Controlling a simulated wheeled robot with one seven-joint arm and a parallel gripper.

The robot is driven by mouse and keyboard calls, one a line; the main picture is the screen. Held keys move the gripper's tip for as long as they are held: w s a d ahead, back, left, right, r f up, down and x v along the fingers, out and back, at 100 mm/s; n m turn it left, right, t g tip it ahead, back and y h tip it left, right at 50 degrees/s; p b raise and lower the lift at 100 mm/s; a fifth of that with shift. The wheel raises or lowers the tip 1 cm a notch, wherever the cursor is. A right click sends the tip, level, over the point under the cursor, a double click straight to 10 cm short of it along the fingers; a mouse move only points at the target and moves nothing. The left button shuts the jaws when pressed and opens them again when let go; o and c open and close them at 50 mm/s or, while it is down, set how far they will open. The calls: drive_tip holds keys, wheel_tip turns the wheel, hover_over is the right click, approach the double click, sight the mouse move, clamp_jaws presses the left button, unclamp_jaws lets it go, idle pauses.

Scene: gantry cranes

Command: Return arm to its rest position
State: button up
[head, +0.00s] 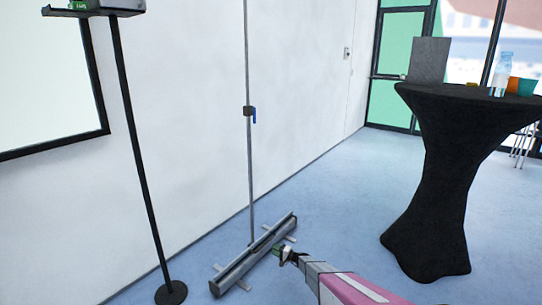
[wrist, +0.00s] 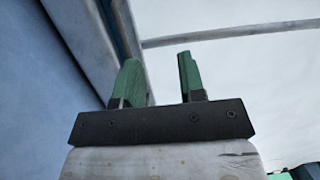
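My gripper (head: 281,251) is low in the head view, at the end of my pink and white arm. It looks close to the grey metal base (head: 252,256) of a stand on the floor; I cannot tell whether they touch. In the wrist view my gripper (wrist: 160,75) shows two green fingers held apart with nothing between them.
A thin pole (head: 249,170) with a blue clip rises from the metal base by the white wall (head: 185,110). A dark stand (head: 136,150) is at left. A black-draped table (head: 432,170) with a bottle (head: 501,76) and cups is at right. Blue floor lies between.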

drive_tip(key=s+d+r+n+g+h, duration=0.2)
drive_tip(key=s+r+n+g+h, duration=0.5)
drive_tip(key=s+r, duration=1.45)
drive_tip(key=s+d+r+m+h, duration=0.1)
drive_tip(key=s+d+r+h, duration=0.4)
drive_tip(key=s, duration=0.6)
drive_tip(key=s+d+r+m+g+h, duration=0.1)
drive_tip(key=s+d+r+h, duration=0.3)
drive_tip(key=s+d+r, duration=0.5)
wheel_tip(320, 180, up, 3)
drive_tip(key=s, duration=0.2)
drive_tip(key=shift+s+f+h, duration=0.15)
drive_tip(key=shift+s+h, duration=0.25)
